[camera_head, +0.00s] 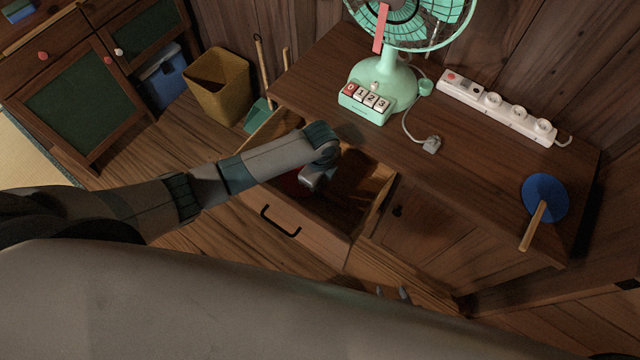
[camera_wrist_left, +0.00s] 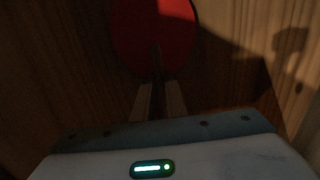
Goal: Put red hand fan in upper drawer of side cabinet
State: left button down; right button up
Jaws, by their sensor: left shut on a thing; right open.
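The red hand fan (camera_wrist_left: 155,38) shows in the left wrist view with its round red face ahead of my left gripper (camera_wrist_left: 158,98) and its handle between the fingers. In the head view my left gripper (camera_head: 306,192) reaches down into the open upper drawer (camera_head: 295,222) of the side cabinet (camera_head: 440,195), shut on the fan. Only a dark red sliver of the fan shows there; my gripper and the drawer wall hide the rest. I cannot tell whether the fan touches the drawer bottom. My right gripper (camera_head: 392,293) is open; only its tips show below the drawer.
On the cabinet top stand a mint fan (camera_head: 385,80), a white power strip (camera_head: 497,108) and a blue hand fan (camera_head: 545,198). A yellow bin (camera_head: 220,88) and another cabinet (camera_head: 85,100) are at the left. The drawer's right part looks empty.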

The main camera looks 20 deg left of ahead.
pick_arm(q)
jog(key=shift+f, duration=0.15)
jog(key=c, duration=1.8)
grip_release()
notch_tip(320, 180, up, 12)
jog(key=shift+r, duration=0.2)
